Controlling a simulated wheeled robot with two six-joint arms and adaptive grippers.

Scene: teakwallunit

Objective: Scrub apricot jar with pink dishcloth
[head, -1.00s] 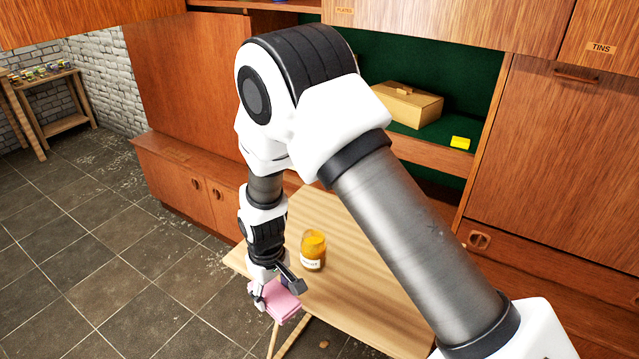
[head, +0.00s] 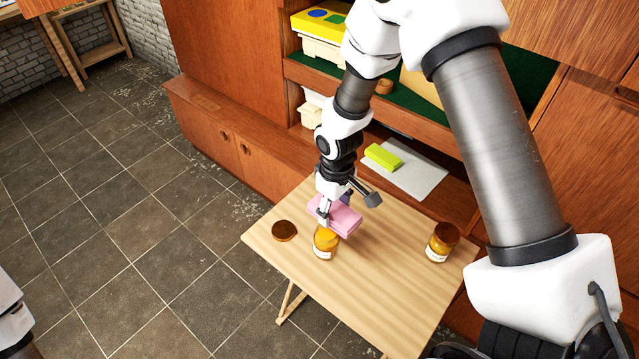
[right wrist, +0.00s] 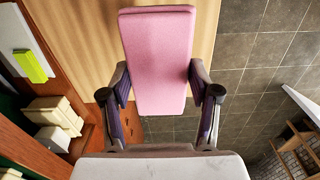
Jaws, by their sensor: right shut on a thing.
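My right gripper (head: 345,207) is shut on the pink dishcloth (head: 337,217), a folded pad. In the right wrist view the dishcloth (right wrist: 157,60) sticks out from between the two fingers. An orange jar (head: 325,243) with a pale label stands on the wooden table, directly below and in front of the cloth. The cloth overlaps the jar's upper part in the head view; I cannot tell whether they touch. A second orange jar (head: 438,246) with a brown lid stands to the right. Neither label is readable. My left gripper is out of view.
A brown round lid (head: 284,231) lies on the table (head: 340,290), left of the near jar. The cabinet behind holds a yellow-green block (head: 383,156) on a pale sheet (head: 418,172) and white bins. The table's front and right middle are clear.

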